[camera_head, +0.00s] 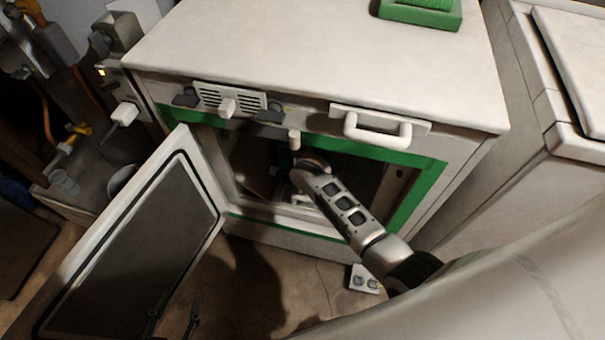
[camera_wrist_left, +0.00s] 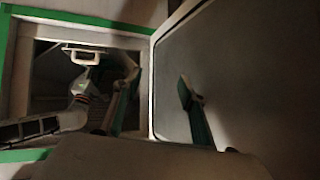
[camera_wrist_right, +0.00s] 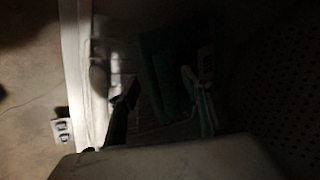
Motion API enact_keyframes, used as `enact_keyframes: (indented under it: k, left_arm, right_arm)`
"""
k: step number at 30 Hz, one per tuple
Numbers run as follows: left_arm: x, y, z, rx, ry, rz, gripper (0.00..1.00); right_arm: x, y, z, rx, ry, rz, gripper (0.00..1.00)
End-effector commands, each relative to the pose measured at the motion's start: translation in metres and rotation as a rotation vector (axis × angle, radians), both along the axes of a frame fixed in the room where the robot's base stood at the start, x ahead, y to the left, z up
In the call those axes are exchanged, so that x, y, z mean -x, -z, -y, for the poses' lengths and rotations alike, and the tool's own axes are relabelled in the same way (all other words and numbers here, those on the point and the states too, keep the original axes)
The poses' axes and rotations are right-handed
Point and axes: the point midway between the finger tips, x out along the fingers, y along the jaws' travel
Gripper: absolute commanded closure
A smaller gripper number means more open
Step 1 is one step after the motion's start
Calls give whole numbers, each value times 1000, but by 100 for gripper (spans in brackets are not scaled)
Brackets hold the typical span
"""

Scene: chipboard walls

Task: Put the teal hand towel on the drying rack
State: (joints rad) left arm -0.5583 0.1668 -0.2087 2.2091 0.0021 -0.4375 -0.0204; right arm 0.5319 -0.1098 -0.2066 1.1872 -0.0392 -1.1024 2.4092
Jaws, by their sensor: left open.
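My right arm (camera_head: 345,208) reaches through the open front of the white cabinet (camera_head: 330,65). Its gripper is hidden inside in the head view. In the right wrist view my right gripper (camera_wrist_right: 158,88) has its fingers apart. A dark teal shape (camera_wrist_right: 165,65) lies beyond them in deep shadow; I cannot tell if it is the hand towel. My left gripper (camera_wrist_left: 155,95) is open and empty, outside the cabinet near its open door (camera_wrist_left: 240,70). Its fingertips show at the lower edge of the head view (camera_head: 174,315). I see no drying rack.
The cabinet door (camera_head: 150,240) swings out to the left. A white handle (camera_head: 378,130) juts from the cabinet front. A green tray (camera_head: 420,14) stands on top, with clear surface around it. A socket plate (camera_head: 364,280) lies near the floor below my right arm.

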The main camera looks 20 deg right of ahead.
Motion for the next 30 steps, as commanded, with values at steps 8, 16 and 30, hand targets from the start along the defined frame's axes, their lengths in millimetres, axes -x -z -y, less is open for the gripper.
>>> enact_keyframes:
  k: [8, 16, 30]
  left_arm:
    - [3, 1, 1, 4, -4, -6, 58]
    - [-3, -18, -1, 3, -11, 18, 58]
    - [14, 1, -11, -13, -34, -35, 58]
  right_arm:
    - [0, -1, 0, 1, 1, 1, 52]
    - [12, -37, -4, -4, 1, 10, 52]
    - [40, -66, -7, 1, -1, 1, 52]
